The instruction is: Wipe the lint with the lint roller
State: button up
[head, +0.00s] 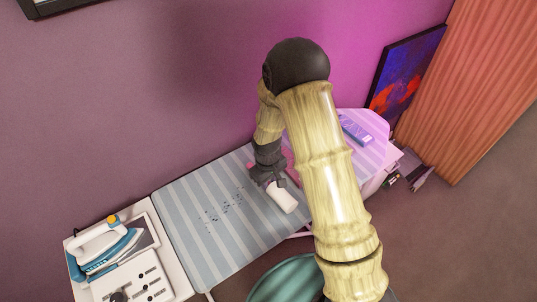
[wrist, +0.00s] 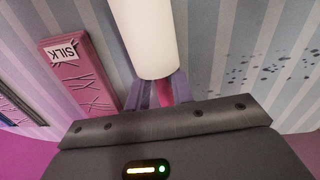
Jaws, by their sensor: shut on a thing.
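The lint roller (head: 282,197) has a white cylinder and a pink handle. In the wrist view, its white cylinder (wrist: 145,38) extends away from my gripper (wrist: 158,92), which is shut on the pink handle. In the head view, my gripper (head: 268,178) is low over the right part of the striped ironing board. I cannot tell whether the roller touches the cloth. The lint (head: 222,207) is a patch of dark specks on the board, left of the roller. It also shows at the right in the wrist view (wrist: 275,68).
The striped ironing board (head: 187,212) runs along the wall. An iron (head: 108,249) stands on a white stand at its left end. A teal round basket (head: 285,280) is in front.

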jog(key=shift+w+d, duration=0.2)
jog(key=shift+d, duration=0.2)
jog(key=shift+w+r+p, duration=0.15)
jog(key=shift+r+p, duration=0.15)
jog(key=shift+p, duration=0.2)
notch_tip(320, 180, up, 2)
jog(key=shift+w+r+p, duration=0.15)
jog(key=shift+p, duration=0.15)
jog(key=shift+s+r+p, duration=0.35)
jog(key=shift+r+p, duration=0.2)
jog(key=shift+r, duration=0.2)
jog(key=shift+w+r+p, duration=0.15)
jog(key=shift+r+p, duration=0.45)
jog(key=shift+r, duration=0.1)
jog(key=shift+r+p, duration=0.9)
jog(key=shift+r, duration=0.35)
